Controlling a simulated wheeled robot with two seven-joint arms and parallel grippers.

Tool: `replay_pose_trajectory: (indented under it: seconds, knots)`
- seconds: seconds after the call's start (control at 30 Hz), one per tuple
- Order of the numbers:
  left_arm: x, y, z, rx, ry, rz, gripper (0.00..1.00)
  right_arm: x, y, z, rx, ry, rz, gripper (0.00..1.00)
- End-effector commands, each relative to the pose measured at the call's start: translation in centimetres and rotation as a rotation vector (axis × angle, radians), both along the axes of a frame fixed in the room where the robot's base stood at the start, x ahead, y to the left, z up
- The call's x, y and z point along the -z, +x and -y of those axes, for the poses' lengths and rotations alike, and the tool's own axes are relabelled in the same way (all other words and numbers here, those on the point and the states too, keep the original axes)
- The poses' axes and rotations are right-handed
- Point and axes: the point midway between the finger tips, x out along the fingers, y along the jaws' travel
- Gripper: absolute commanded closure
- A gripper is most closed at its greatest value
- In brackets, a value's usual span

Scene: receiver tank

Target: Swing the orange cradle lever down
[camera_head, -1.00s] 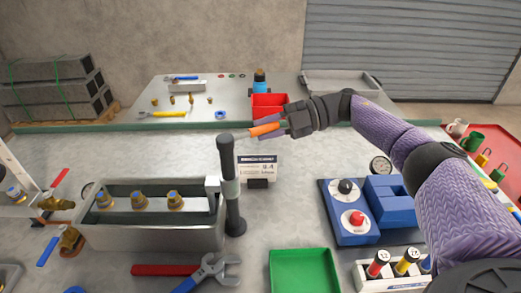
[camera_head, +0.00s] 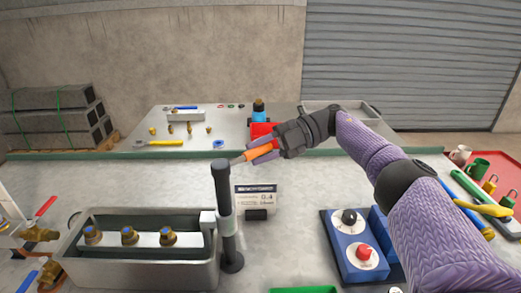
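The orange cradle lever (camera_head: 259,152) sticks out to the right from near the top of a dark upright post (camera_head: 221,180). A thin grey shaft shows between its orange grip and the post. The lever points right and slightly up. My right gripper (camera_head: 262,150) reaches in from the right. Its purple fingers lie close along both sides of the orange grip and look shut on it, partly hiding it. My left gripper is not in view.
A grey tank (camera_head: 150,272) with several brass fittings stands left of the post. A small label sign (camera_head: 256,198) stands just right of it. A blue control box (camera_head: 345,262) with a red knob is further right. Bare table lies between sign and box.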

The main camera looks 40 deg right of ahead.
Motion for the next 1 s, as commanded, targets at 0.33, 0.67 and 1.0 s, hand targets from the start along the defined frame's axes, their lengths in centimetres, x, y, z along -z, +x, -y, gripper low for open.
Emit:
replay_pose_trajectory:
  seconds: [0.33, 0.67, 1.0]
  knots:
    - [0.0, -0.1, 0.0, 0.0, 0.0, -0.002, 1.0, -0.1, 0.0, 0.0, 0.0, 0.003, 0.002, 0.39]
    - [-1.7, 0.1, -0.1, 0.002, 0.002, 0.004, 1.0, -6.5, 0.0, 0.0, 0.002, 0.007, 0.014, 0.39]
    - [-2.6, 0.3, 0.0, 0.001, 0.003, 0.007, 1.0, -10.3, 0.0, 0.0, 0.001, 0.004, 0.004, 0.39]
